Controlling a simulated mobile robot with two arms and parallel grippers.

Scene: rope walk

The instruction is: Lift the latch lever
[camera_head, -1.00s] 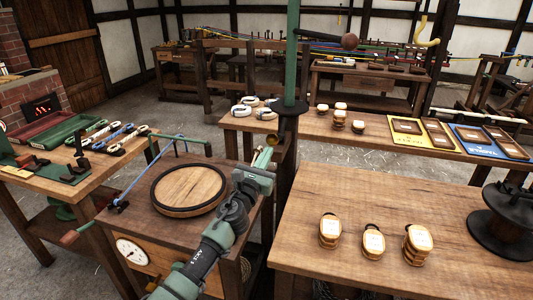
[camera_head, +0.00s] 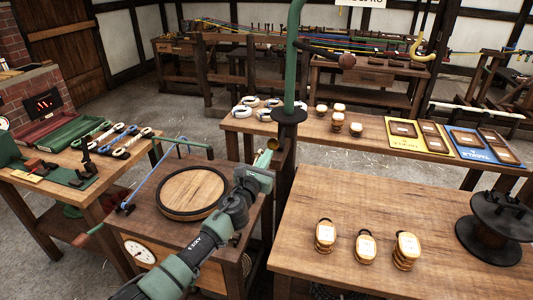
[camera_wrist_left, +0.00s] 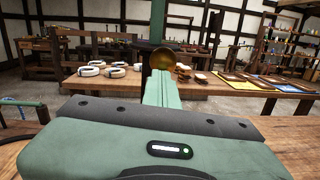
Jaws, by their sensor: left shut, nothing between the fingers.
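A green post (camera_head: 293,70) with a curved top stands behind my left gripper. A dark arm ending in a brown ball (camera_head: 347,61) juts right from it. A round brass knob (camera_head: 273,144) sits low by the post, and it also shows in the left wrist view (camera_wrist_left: 162,59). I cannot tell for certain which of these is the latch lever. My left gripper (camera_head: 266,160) is shut and empty. In the wrist view its fingers (camera_wrist_left: 159,85) point at the brass knob, with the tips just below it; contact cannot be told.
A round wooden plate (camera_head: 192,191) with a black rim lies on the bench left of my arm. A blue rod (camera_head: 152,172) slants beside it. Wooden blocks (camera_head: 366,246) and a black spool (camera_head: 493,228) stand on the right table. White coils (camera_head: 243,112) lie on the bench behind.

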